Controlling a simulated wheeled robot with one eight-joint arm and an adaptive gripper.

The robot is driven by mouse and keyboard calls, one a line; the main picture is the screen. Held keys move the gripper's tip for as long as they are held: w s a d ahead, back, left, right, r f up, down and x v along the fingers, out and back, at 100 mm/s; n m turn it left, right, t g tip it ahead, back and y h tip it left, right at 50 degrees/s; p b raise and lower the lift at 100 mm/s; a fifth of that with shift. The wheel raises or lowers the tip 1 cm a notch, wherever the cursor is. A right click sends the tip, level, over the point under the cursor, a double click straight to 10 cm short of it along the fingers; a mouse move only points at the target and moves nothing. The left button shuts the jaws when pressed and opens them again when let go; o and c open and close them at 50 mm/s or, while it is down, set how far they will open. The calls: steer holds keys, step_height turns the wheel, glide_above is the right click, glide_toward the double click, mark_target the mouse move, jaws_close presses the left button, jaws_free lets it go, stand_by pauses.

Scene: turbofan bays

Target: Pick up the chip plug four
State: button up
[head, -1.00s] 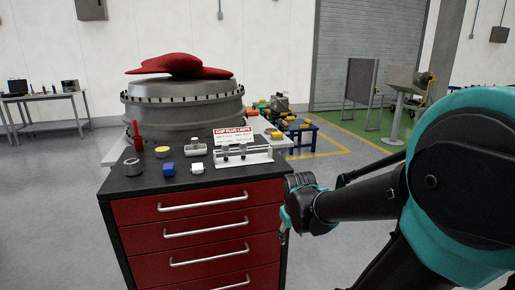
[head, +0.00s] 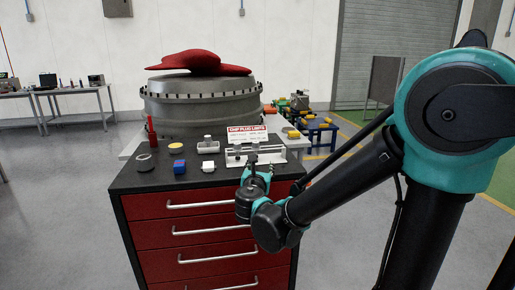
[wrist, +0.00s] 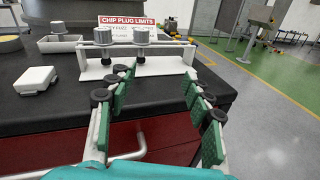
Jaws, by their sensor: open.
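A white rack (wrist: 143,66) holds two grey-capped plugs with black lower ends. The left plug (wrist: 103,36) and the right plug (wrist: 140,37) hang from its top bar, in front of the "CHIP PLUG LIMITS" sign (wrist: 126,21). I cannot read any number that marks chip plug four. The rack (head: 272,158) also shows in the head view at the cabinet top's right side, partly hidden by my arm. My gripper (wrist: 158,92) is open and empty, its green-padded fingers pointing toward the rack, apart from the plugs. In the head view my gripper (head: 252,172) is at the cabinet's front edge.
The black top (head: 140,180) of the red drawer cabinet carries a white block (head: 208,166), a blue block (head: 179,167), a grey ring (head: 144,162), a yellow-topped round tin (head: 175,148) and a grey fitting (head: 208,143). A large engine casing (head: 200,105) stands behind.

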steer(key=a+n, duration=0.1)
steer(key=a, duration=0.1)
steer(key=y, duration=0.1)
glide_toward(255, 145)
steer(key=shift+n+t, duration=0.3)
steer(key=shift+n, duration=0.1)
steer(key=w, duration=0.6)
steer(key=shift+w+d+f, duration=0.15)
steer(key=shift+w+f, duration=0.05)
steer(key=shift+w, duration=0.15)
steer(key=w, duration=0.4)
steer(key=shift+w+a+f, duration=0.1)
steer(key=shift+w+a, duration=0.1)
steer(key=shift+w, duration=0.15)
jaws_close()
